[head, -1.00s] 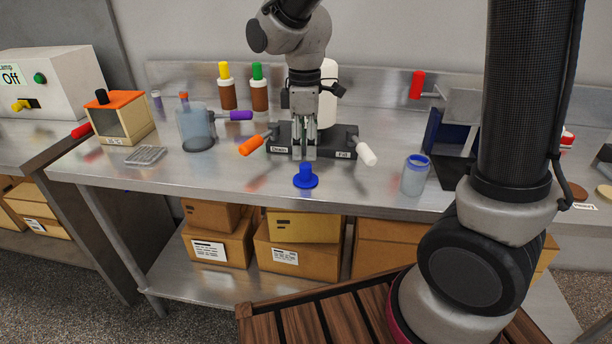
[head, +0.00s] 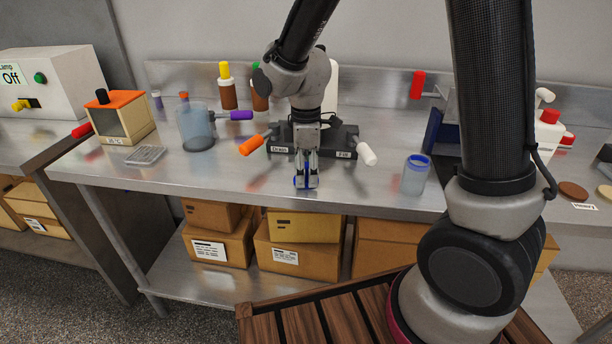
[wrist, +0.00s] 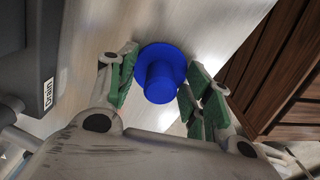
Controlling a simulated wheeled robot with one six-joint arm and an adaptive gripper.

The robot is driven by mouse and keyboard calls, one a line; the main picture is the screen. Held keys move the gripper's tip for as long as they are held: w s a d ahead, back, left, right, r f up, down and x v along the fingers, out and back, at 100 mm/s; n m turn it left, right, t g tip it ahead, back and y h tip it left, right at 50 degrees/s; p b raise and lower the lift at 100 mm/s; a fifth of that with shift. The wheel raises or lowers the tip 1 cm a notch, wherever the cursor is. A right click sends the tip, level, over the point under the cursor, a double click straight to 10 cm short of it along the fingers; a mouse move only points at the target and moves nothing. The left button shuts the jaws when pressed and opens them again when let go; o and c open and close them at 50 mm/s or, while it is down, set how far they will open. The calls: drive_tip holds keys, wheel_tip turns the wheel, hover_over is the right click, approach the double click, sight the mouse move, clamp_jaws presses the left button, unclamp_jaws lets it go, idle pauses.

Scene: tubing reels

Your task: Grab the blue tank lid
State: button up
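The blue tank lid (wrist: 160,72) is a round disc with a knob on top. It lies on the metal bench near the front edge. In the head view only slivers of the lid (head: 299,182) show behind my fingers. My gripper (head: 306,184) points down over it. In the wrist view my gripper (wrist: 155,92) is open, with one green-padded finger on each side of the lid's knob. A gap shows between the pads and the knob.
A black valve block (head: 340,135) with orange and white handles stands just behind my gripper. A clear jar with a blue rim (head: 415,175) stands to the right, and a tank (head: 194,130) to the left. The bench front edge is close.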

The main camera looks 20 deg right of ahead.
clamp_jaws()
drive_tip(key=shift+r, duration=0.1)
